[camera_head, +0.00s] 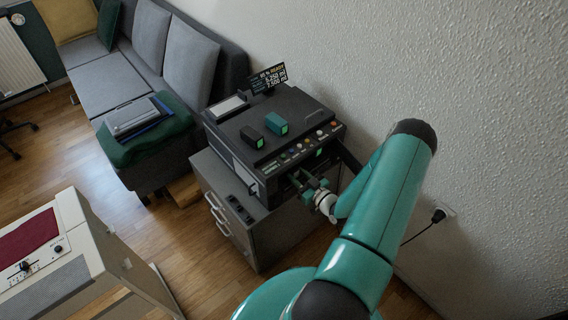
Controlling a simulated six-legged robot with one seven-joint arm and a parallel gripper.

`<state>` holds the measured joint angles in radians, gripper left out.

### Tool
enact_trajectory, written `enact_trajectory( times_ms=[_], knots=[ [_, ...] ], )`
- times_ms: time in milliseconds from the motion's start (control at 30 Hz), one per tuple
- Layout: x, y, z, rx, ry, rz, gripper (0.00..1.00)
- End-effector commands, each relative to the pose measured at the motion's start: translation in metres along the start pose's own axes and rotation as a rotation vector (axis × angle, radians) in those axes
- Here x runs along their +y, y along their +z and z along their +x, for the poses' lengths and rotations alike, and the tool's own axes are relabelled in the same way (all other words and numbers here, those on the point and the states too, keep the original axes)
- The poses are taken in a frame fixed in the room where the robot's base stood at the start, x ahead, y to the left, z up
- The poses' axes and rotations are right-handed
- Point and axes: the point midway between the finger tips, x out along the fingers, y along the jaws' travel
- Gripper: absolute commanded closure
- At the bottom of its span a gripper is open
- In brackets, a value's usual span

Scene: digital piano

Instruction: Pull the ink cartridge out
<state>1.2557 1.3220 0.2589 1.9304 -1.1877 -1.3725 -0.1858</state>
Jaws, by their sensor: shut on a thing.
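The dark printer (262,158) stands on a grey cabinet in the middle of the view. Its front faces my arm, and a dark opening shows under the row of coloured buttons. My gripper (303,181) is at this opening, with its fingers pointing into it. It is shut on the ink cartridge, which is mostly hidden by the fingers and the shadow, so I cannot tell how far it sits in the slot. Two loose cartridges, one black (251,137) and one teal (276,123), each with a green end, lie on top of the printer.
A small display sign (268,79) stands behind the printer. The textured wall (480,120) is close on the right, with a plugged cable. A sofa is at the back left and a cream device at the lower left.

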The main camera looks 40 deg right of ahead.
Motion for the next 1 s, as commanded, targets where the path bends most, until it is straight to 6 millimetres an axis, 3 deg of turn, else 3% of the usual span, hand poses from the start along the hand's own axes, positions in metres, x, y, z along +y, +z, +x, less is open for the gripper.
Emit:
enact_trajectory(
  times_ms=[1000],
  knots=[
    [0.000, 0.000, -0.018, 0.000, 0.001, -0.001, 0.88]
  ],
)
